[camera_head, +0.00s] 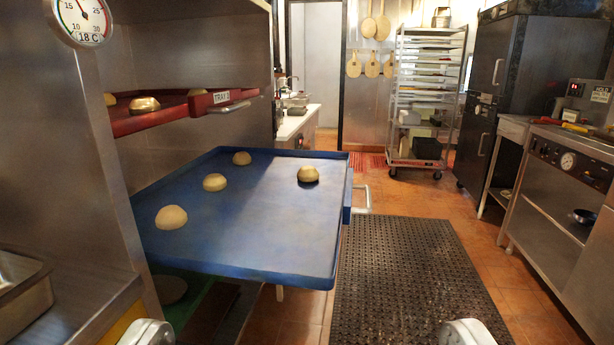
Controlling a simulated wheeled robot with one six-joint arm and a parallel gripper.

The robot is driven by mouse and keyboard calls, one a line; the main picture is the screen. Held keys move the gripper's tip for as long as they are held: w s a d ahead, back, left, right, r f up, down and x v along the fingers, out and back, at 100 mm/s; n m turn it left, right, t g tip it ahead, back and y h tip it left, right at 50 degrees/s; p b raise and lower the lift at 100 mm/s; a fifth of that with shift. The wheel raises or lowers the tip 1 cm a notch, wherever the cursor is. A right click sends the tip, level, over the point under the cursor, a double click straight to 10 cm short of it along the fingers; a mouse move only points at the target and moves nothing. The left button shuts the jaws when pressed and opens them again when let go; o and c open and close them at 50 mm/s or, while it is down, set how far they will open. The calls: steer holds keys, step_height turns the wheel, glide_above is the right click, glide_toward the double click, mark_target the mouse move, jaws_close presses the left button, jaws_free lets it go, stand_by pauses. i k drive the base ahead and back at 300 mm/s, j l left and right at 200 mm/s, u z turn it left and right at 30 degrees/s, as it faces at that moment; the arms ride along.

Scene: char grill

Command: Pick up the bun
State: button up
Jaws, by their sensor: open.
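Several tan, domed buns sit on a blue tray (262,235) that is pulled out of the rack at the left. One bun (171,216) is at the near left, another bun (215,182) is behind it, and a third bun (241,158) is near the back edge. A bun (308,174) with a darker lower edge sits apart at the right side. My gripper (307,334) shows only as two pale fingertips at the bottom edge, wide apart. It is open, with nothing between the tips, nearer the camera than the tray.
A red tray (172,112) with more buns sits higher in the rack. A dial thermometer (84,20) is at top left. A black floor mat (408,265) lies right of the blue tray. A wheeled rack (425,95) stands behind; dark ovens and a counter (570,150) line the right.

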mark_target(307, 174)
steer(key=i+l, duration=0.15)
steer(key=i, duration=0.25)
steer(key=i+l+u, duration=0.15)
steer(key=i, duration=0.3)
steer(key=i+l, duration=0.15)
steer(key=i, duration=0.25)
steer(key=i+l+u, duration=0.1)
steer(key=i, duration=0.3)
